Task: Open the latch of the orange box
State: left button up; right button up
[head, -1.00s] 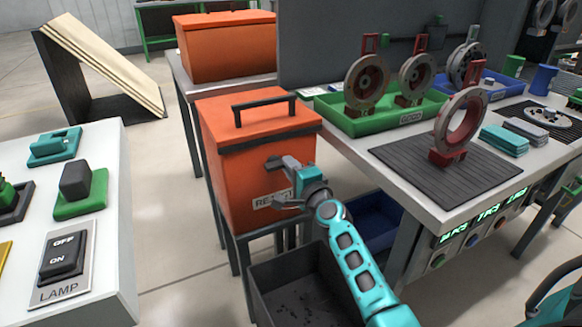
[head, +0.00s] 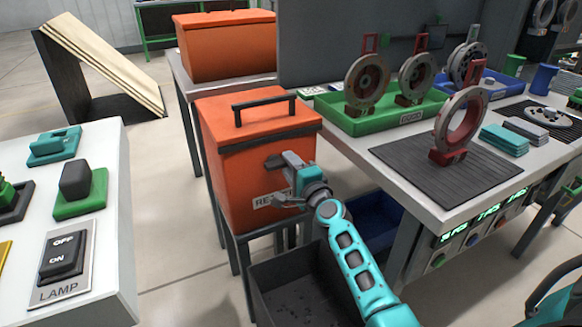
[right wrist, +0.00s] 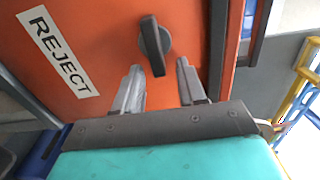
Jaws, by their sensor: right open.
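The orange box (head: 232,188) stands on a small table left of the workbench, with its lid closed and a dark handle (head: 264,107) on top. Its front carries a REJECT label, which also shows in the right wrist view (right wrist: 57,52). The latch (right wrist: 154,46) is a dark grey turn knob on the front face; in the head view the gripper mostly hides it. My right gripper (right wrist: 158,84) is open in front of the box, its two fingertips just short of the latch and on either side of its near end. My left gripper is not in view.
A dark open bin (head: 300,285) stands below and in front of the box. The workbench (head: 425,205) on the right holds a green tray (head: 338,113) and ring-shaped parts. A white table (head: 112,225) with switches is at the left. Another orange box (head: 228,52) stands behind.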

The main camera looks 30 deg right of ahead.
jog(key=s+p, duration=0.1)
jog(key=s, duration=1.2)
jog(key=shift+a+p, duration=0.3)
jog(key=shift+a, duration=0.05)
